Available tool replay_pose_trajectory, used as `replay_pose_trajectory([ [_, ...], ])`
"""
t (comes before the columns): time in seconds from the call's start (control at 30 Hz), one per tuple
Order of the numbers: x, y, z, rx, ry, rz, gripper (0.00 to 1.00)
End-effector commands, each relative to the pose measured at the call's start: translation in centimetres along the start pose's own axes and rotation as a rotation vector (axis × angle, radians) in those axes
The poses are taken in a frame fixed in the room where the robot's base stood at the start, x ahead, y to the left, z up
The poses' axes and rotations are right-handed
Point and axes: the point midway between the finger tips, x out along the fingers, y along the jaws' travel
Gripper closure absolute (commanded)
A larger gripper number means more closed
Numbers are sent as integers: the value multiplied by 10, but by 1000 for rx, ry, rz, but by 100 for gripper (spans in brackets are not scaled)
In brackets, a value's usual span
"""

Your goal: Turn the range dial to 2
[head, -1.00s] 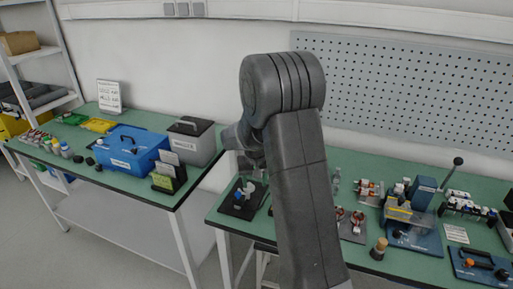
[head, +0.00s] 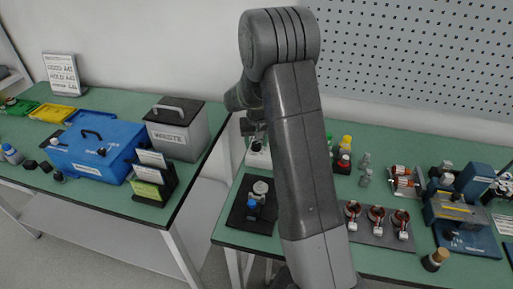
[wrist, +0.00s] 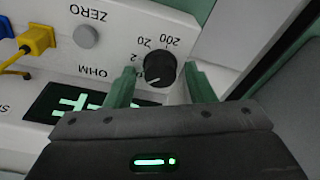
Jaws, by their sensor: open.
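In the wrist view the range dial (wrist: 160,68) is a round black knob on a white meter panel (wrist: 110,50). Upside-down marks 2, 20 and 200 sit around it, with OHM beside it. A white line shows on the knob's lower left side; I cannot tell which mark it indicates. My gripper (wrist: 158,74) is open, its two green fingers on either side of the knob; contact is unclear. A lit green display (wrist: 75,100) is partly hidden by my gripper. In the head view the white meter (head: 258,155) is mostly hidden behind my arm.
A yellow plug (wrist: 38,40) and a grey ZERO button (wrist: 86,36) are on the panel. In the head view a black tray (head: 236,216) is in front of the meter. A grey waste bin (head: 178,132) and blue box (head: 95,150) stand on the left bench.

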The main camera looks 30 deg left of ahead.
Motion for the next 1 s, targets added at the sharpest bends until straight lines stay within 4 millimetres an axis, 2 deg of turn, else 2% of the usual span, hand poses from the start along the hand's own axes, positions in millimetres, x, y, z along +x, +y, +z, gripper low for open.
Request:
replay_pose_trajectory([
  [0.2, 0, 0, 0, 0, 0, 0, 53],
  [0.37, 0, 0, 0, 0, 0, 0, 84],
  [0.63, 1, 0, 0, 37, 0, 5, 84],
  [1.0, 2, 0, 0, 389, 1, 59, 84],
])
